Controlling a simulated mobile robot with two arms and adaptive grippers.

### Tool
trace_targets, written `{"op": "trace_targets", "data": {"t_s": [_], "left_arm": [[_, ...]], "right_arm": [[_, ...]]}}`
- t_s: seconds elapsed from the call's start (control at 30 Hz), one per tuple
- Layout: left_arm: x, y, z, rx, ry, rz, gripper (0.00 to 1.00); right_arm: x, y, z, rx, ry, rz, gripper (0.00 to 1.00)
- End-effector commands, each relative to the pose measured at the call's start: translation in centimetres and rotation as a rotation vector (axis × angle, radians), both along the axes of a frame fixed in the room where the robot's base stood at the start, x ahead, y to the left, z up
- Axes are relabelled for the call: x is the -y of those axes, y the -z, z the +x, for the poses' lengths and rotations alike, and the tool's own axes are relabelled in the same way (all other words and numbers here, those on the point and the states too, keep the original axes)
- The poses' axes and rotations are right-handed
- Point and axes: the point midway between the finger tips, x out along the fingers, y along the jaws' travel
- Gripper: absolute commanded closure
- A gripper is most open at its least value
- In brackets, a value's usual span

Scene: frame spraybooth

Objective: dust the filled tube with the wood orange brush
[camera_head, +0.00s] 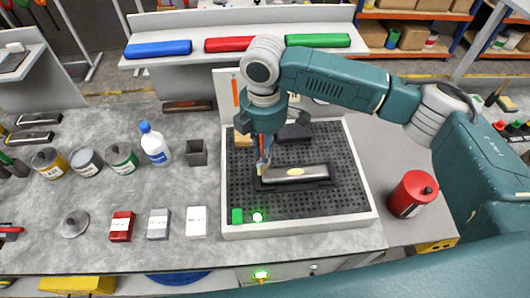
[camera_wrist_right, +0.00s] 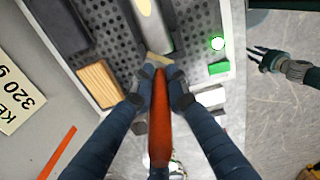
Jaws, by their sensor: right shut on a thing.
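The filled tube (camera_head: 296,174) is a silver-grey cylinder with a yellow spot. It lies level in a black cradle (camera_head: 330,180) on the perforated tray; its near end shows in the right wrist view (camera_wrist_right: 154,25). My right gripper (camera_head: 264,150) is shut on the wood orange brush (camera_wrist_right: 160,130). The brush's pale bristles (camera_wrist_right: 158,60) are at the tube's left end in the head view; I cannot tell whether they touch. My left gripper (camera_wrist_right: 258,58) appears at the right of the wrist view, open and empty, away from the tray.
The tray's white rim (camera_head: 300,226) surrounds a green button (camera_head: 237,215) and a lit green lamp (camera_head: 257,216). A wood block (camera_wrist_right: 100,84) sits inside.

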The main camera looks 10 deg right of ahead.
Motion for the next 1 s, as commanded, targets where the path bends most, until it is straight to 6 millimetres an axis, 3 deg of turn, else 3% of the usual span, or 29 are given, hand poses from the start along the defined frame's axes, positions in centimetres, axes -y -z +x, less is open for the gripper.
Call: {"op": "trace_targets", "data": {"t_s": [0.6, 1.0], "left_arm": [[1.0, -0.2, 0.0, 0.0, -0.004, -0.012, 0.6], [0.7, -0.2, 0.0, -0.001, -0.003, -0.007, 0.6]], "right_arm": [[-0.1, -5.2, 0.7, -0.003, 0.009, -0.002, 1.0], [0.0, -5.6, 0.7, -0.005, 0.01, -0.003, 1.0]]}}
